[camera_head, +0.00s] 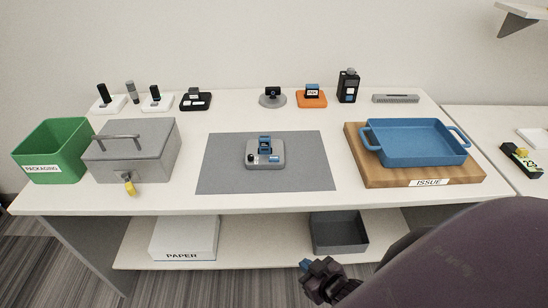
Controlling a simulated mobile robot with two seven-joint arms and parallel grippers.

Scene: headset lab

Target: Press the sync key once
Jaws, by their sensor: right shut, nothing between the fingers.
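A grey device (265,154) sits on the grey mat (220,165) in the middle of the table. A small dark unit with a blue face (265,143) stands on it. A dark knob and a small blue patch show on its front, but which part is the sync key is too small to tell. My right gripper (307,268) is shut and empty, low in front of the table's front edge, apart from the device. My left gripper is not in view.
A green bin (52,143) and a grey lidded box (150,160) with a yellow padlock stand at left. A blue tray (415,140) sits on a wooden board (365,168) at right. Several small devices line the back. The mat around the device is clear.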

